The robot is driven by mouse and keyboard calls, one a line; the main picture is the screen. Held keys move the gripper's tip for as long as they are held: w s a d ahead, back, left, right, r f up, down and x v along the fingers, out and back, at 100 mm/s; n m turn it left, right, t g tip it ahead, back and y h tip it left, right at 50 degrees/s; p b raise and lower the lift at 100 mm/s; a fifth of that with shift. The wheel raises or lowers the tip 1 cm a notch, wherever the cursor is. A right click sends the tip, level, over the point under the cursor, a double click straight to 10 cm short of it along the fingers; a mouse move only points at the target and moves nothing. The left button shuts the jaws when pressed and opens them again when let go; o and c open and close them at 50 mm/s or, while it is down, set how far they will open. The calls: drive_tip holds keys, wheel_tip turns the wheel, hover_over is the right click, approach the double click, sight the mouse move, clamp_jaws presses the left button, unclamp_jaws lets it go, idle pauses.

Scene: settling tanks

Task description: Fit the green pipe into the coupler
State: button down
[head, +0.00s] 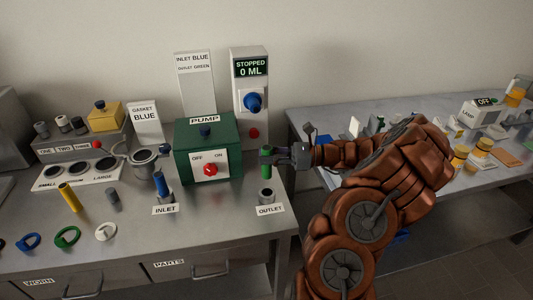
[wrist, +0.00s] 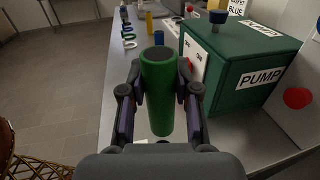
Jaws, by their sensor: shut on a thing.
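The green pipe (head: 266,168) stands upright in my gripper (head: 270,158), above the grey outlet coupler (head: 266,195) behind the OUTLET label (head: 270,210). A small gap shows between the pipe's lower end and the coupler. In the wrist view my gripper (wrist: 159,88) has one finger on each side of the green pipe (wrist: 158,100). The coupler cannot be made out there, behind the pipe and gripper. A blue pipe (head: 160,183) stands in the inlet coupler, behind the INLET label (head: 165,210).
The green pump box (head: 208,135) with a red knob stands left of my gripper. A panel reading STOPPED 0 ML (head: 250,68) rises behind. The bench front near the outlet is clear.

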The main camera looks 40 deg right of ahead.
sight(268, 170)
drive_tip(key=shift+p, duration=0.3)
drive_tip(key=shift+f+b, duration=1.15)
drive_tip(key=shift+f, duration=1.8)
drive_tip(key=shift+p, duration=0.55)
drive_tip(key=shift+f+b, duration=0.75)
drive_tip(key=shift+f, duration=1.15)
drive_tip(key=shift+s+a+f, duration=0.1)
drive_tip(key=shift+s+f, duration=0.05)
drive_tip(key=shift+f, duration=0.2)
